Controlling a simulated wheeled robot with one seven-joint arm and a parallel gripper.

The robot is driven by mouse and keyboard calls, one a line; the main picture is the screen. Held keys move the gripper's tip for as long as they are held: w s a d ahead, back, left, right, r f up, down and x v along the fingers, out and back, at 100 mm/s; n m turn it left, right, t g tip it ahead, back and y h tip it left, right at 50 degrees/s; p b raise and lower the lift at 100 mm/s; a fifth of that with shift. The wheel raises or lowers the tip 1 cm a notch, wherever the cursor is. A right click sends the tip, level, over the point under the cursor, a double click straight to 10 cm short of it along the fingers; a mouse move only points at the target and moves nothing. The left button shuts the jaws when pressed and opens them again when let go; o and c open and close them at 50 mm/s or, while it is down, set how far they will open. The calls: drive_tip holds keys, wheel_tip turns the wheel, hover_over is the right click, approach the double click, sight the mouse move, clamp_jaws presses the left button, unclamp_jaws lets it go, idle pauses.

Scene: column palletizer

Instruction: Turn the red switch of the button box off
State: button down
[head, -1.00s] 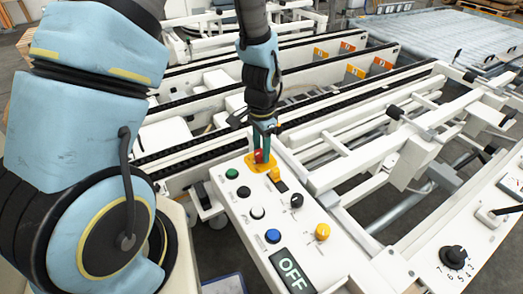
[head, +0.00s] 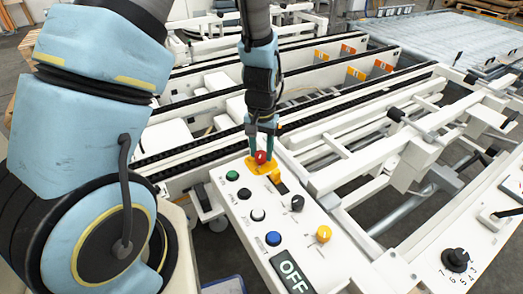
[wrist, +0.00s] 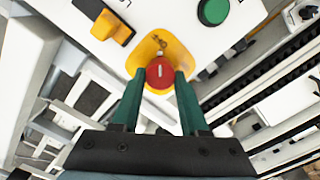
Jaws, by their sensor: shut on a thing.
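The white button box (head: 283,222) stands in the lower middle of the head view. The red switch (head: 261,157) sits on a yellow plate (head: 252,166) at the box's far end. My gripper (head: 261,152) reaches down from above, its two green fingers on either side of the red switch. In the wrist view, the fingertips (wrist: 160,75) are closed on the red switch (wrist: 160,73), which has a short pale mark on its face.
A green button (head: 232,175), a black button (head: 244,192) and a black rotary knob (head: 297,203) are on the box, near an orange rocker (head: 276,177). A dark panel reading OFF (head: 291,272) is at the near end. White conveyor rails (head: 350,140) surround the box.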

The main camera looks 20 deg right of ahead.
sight(261, 153)
idle(0.4)
drive_tip(key=shift+c, duration=2.1)
unclamp_jaws()
wheel_tip(261, 153, up, 11)
drive_tip(key=b, duration=0.1)
drive_tip(key=a+r+n, duration=0.2)
drive_tip(key=a+n, duration=0.1)
drive_tip(key=a, duration=0.9)
drive_tip(key=a+r+n+t, duration=0.1)
drive_tip(key=a+r+n, duration=0.1)
drive_tip(key=a, duration=1.1)
drive_tip(key=shift+w+a+r+n+t, duration=0.15)
drive_tip(key=shift+w+r+n+t, duration=0.15)
drive_tip(key=shift+n, duration=0.6)
